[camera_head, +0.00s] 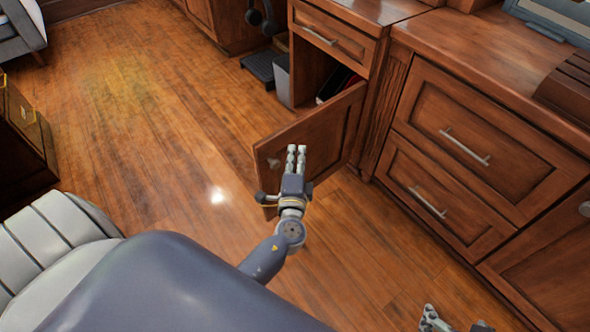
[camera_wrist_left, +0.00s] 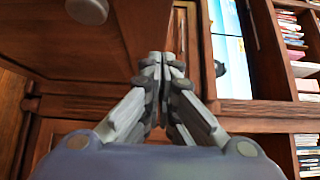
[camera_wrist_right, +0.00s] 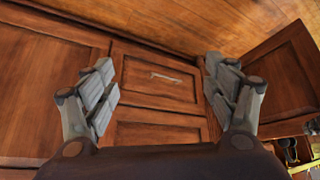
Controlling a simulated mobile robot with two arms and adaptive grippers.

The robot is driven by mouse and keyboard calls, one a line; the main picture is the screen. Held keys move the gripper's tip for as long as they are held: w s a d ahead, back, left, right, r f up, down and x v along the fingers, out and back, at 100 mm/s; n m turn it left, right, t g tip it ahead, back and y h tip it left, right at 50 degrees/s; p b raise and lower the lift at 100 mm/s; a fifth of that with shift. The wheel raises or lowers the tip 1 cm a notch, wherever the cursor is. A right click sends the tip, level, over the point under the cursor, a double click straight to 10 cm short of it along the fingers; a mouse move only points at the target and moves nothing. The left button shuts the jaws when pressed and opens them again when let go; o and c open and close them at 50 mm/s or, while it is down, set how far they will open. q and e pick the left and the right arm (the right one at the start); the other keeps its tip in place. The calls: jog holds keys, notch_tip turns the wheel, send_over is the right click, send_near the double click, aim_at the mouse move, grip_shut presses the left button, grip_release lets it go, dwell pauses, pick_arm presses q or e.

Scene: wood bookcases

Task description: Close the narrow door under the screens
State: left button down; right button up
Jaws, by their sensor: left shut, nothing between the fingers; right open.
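The narrow wooden door (camera_head: 335,123) stands open, swung out from its cabinet opening (camera_head: 309,72) below a small drawer. A grey knob (camera_head: 273,163) shows near its free edge. My left gripper (camera_head: 297,150) is shut and empty. It overlaps the door's face near that free edge; contact cannot be told. In the left wrist view, the closed fingers (camera_wrist_left: 163,62) are beside a brown wood panel (camera_wrist_left: 60,40). My right gripper (camera_head: 447,325) is at the bottom edge of the head view. In the right wrist view its fingers (camera_wrist_right: 160,90) are open and empty.
Closed drawers (camera_head: 470,140) with bar handles flank the opening on the right. A grey bin (camera_head: 283,80) and a dark scale-like object (camera_head: 258,68) stand beyond the door. A screen (camera_wrist_left: 228,60) shows in the left wrist view. Wood floor (camera_head: 140,100) lies clear left of the door.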

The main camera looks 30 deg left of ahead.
aim_at(288, 132)
pick_arm(q)
jog(key=shift+w+a, duration=0.2)
jog(key=shift+a, duration=0.45)
jog(key=shift+w+a, duration=0.25)
jog(key=shift+a, duration=0.4)
jog(key=shift+w+a, duration=0.2)
jog(key=shift+a, duration=0.45)
